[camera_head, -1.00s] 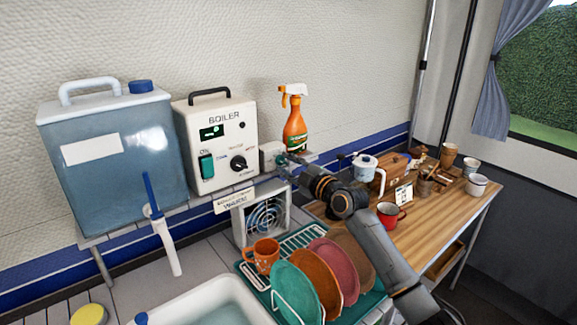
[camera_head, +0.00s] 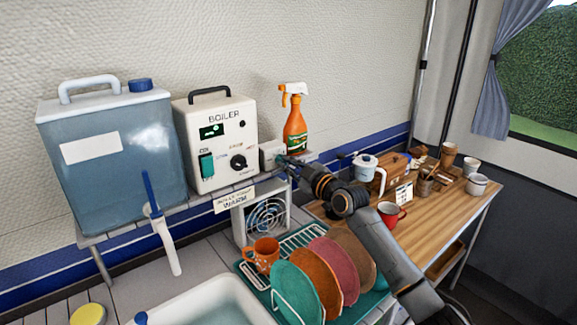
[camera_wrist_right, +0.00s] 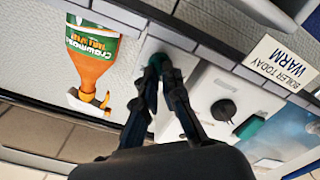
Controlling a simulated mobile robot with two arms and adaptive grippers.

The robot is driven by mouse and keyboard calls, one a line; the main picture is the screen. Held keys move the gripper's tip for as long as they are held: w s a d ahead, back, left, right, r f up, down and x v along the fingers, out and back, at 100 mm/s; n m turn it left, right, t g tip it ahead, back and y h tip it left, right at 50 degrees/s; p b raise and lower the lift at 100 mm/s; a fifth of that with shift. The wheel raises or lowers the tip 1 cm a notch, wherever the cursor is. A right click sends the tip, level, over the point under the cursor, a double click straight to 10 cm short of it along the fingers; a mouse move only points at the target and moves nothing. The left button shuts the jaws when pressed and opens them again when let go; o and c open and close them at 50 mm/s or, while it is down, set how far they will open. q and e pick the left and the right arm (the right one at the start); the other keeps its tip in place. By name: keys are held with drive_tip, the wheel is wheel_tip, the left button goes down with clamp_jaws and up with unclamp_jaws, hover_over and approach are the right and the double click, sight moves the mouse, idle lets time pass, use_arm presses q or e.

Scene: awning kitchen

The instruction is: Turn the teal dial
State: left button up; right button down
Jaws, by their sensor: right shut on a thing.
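The teal dial (camera_head: 281,160) is on a small pale box (camera_head: 270,153) at the right of the white boiler. My right gripper (camera_head: 285,163) is at the front of this box in the head view, with its fingers covering most of the dial. In the right wrist view my right gripper (camera_wrist_right: 162,66) has its fingertips closed together at the box, and a bit of teal (camera_wrist_right: 156,118) shows between the fingers. The gripper is shut on the dial. My left gripper is in neither view.
The boiler (camera_head: 216,140) has a black knob and a teal switch. A fan (camera_head: 265,217) and a rack with plates (camera_head: 318,279) are below. A sign (camera_head: 235,196) reads "WARM".

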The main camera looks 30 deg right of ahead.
drive_tip(key=m, duration=0.3)
drive_tip(key=shift+m, duration=0.4)
drive_tip(key=shift+d+m+p, duration=0.1)
drive_tip(key=shift+m+p, duration=0.45)
drive_tip(key=shift+m, duration=1.65)
drive_tip(key=c, duration=1.5)
unclamp_jaws()
drive_tip(key=shift+s, duration=0.1)
drive_tip(key=s, duration=0.8)
drive_tip(key=s+d, duration=0.1)
drive_tip(key=s, duration=0.2)
drive_tip(key=shift+s, duration=0.4)
